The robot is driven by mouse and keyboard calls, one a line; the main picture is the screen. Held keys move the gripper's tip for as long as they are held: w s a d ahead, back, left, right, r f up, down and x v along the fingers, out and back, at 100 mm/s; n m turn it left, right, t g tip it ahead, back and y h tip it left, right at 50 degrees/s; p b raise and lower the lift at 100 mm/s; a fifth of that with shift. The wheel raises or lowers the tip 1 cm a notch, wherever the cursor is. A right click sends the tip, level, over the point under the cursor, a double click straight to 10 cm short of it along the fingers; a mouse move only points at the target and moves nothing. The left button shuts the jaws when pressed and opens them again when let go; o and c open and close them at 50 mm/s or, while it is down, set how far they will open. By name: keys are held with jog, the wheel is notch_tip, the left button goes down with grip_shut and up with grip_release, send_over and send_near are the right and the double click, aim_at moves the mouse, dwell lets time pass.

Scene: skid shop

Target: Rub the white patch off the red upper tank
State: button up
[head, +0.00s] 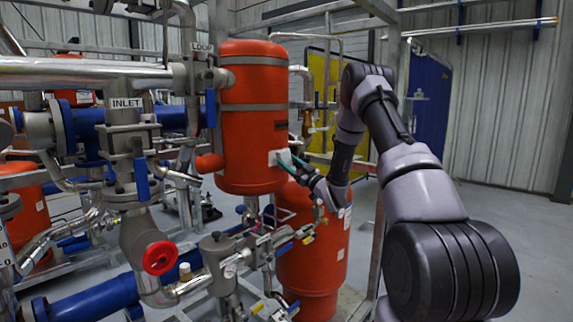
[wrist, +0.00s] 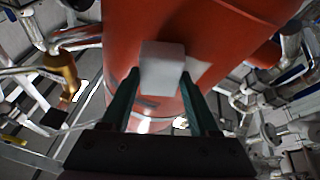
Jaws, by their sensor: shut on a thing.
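The red upper tank (head: 253,120) stands upright at the picture's centre in the head view, and its curved red wall (wrist: 225,40) fills the top of the wrist view. My gripper (head: 281,158) reaches the tank's lower right side from the right. In the wrist view its two green fingers (wrist: 160,78) are shut on a white block (wrist: 162,60), which is at or very near the tank wall. A pale area (wrist: 196,69) shows just right of the block, perhaps part of the white patch. The block hides the wall behind it. In the head view, block and patch cannot be told apart.
Pipes and valves crowd the left, with a red handwheel (head: 159,257) low in front. A lower red tank (head: 312,262) stands below my gripper. A metal frame post (head: 390,110) rises behind my arm. Open floor (head: 520,240) lies to the right.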

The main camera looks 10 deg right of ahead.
jog(key=shift+s+a, duration=0.6)
jog(key=shift+a, duration=0.55)
jog(key=shift+s+a, duration=0.55)
jog(key=shift+a, duration=0.65)
jog(key=shift+s+a, duration=0.6)
jog(key=shift+a, duration=0.55)
jog(key=shift+d+r, duration=0.1)
jog(key=shift+r, duration=0.55)
jog(key=shift+w+d, duration=0.5)
jog(key=shift+d, duration=0.4)
jog(key=shift+w+d, duration=0.45)
jog(key=shift+d, duration=0.4)
jog(key=shift+w+d, duration=0.4)
jog(key=shift+d, duration=0.45)
jog(key=shift+w+d, duration=0.35)
jog(key=shift+d, duration=0.45)
jog(key=shift+w, duration=0.15)
jog(key=shift+a, duration=0.15)
jog(key=shift+s+a, duration=0.6)
jog(key=shift+a, duration=0.5)
jog(key=shift+s+a, duration=0.6)
jog(key=shift+a, duration=0.5)
jog(key=shift+s+a, duration=0.6)
jog(key=shift+a, duration=0.5)
